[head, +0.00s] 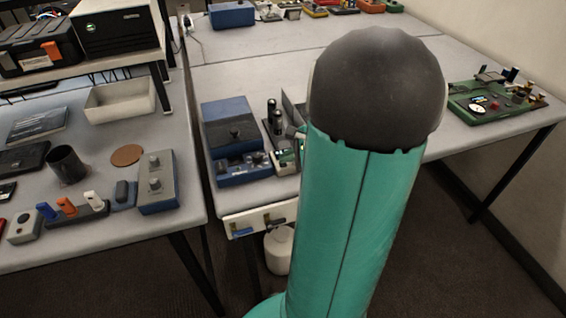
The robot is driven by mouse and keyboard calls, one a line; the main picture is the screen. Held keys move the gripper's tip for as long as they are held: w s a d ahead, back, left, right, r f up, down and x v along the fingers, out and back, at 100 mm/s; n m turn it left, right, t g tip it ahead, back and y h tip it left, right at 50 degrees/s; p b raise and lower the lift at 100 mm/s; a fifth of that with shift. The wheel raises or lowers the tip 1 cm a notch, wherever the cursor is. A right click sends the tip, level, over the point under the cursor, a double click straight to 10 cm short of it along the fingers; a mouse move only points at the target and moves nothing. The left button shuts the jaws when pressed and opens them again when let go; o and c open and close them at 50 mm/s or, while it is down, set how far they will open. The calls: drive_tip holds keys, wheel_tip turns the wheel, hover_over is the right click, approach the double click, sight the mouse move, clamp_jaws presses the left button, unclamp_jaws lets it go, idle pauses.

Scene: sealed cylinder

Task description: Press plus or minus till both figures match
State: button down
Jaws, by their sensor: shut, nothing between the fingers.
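My teal arm with its dark rounded joint fills the middle of the head view, and my gripper does not show. No plus or minus button and no figures can be made out. A green board with a round pale dial (480,107) lies at the right end of the table. Its details are too small to read.
Dark upright cylinders (272,115) stand beside the blue device. The left table holds a grey box with two knobs (157,182), a black cup (66,165) and a white tray (120,100). The middle table (240,75) has bare space behind the devices.

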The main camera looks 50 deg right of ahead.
sight(286, 164)
drive_tip(key=shift+r, duration=0.7)
drive_tip(key=shift+r, duration=2.5)
drive_tip(key=shift+w, duration=0.1)
idle(0.7)
